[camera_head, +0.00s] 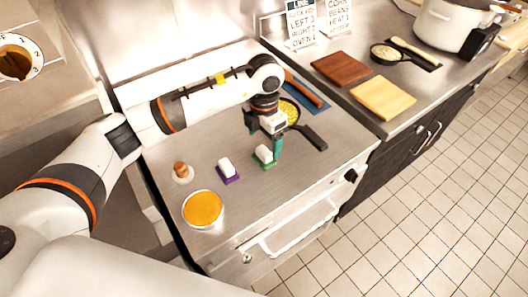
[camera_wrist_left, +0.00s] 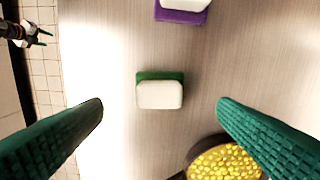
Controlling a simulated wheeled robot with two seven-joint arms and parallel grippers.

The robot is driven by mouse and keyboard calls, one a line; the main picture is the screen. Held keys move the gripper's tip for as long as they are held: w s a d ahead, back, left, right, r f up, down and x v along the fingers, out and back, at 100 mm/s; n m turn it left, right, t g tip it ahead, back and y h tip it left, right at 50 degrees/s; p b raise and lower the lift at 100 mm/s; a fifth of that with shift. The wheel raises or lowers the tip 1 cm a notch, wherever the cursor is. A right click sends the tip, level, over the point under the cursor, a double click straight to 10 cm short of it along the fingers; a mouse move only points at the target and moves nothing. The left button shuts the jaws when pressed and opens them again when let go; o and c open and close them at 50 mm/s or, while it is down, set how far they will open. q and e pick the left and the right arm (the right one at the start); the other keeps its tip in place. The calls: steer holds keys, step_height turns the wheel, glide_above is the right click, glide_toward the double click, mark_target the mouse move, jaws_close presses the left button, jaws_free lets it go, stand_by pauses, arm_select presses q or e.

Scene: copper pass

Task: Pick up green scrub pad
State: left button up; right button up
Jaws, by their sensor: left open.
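The green scrub pad (camera_head: 267,163) has a white block-shaped top and lies on the steel counter. In the left wrist view the green scrub pad (camera_wrist_left: 160,76) shows as a green strip behind its white top. My left gripper (camera_head: 271,146) is open, above and close to the pad in the head view. In the left wrist view its teal fingers (camera_wrist_left: 162,103) stand wide apart, with the pad between and a little beyond their tips, and nothing held. My right gripper (camera_wrist_left: 36,34) shows small at the top left of the wrist view, over the floor; its opening is unclear.
A purple pad (camera_head: 228,174) with a white top lies left of the green one. An orange-filled bowl (camera_head: 203,208) and a small dish (camera_head: 182,175) stand farther left. A pan of yellow kernels (camera_head: 289,112) stands behind the gripper, its handle pointing right. Bare counter lies in front.

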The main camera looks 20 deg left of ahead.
mark_target(264, 151)
arm_select(q)
step_height(264, 151, down, 4)
steer(key=shift+s+r+p, duration=0.1)
steer(key=shift+r+p, duration=0.1)
steer(key=shift+p, duration=0.95)
step_height(264, 151, down, 2)
steer(key=shift+f, duration=0.25)
steer(key=c, duration=1.1)
arm_select(e)
steer(key=w+r, duration=0.2)
steer(key=shift+a+r, duration=0.4)
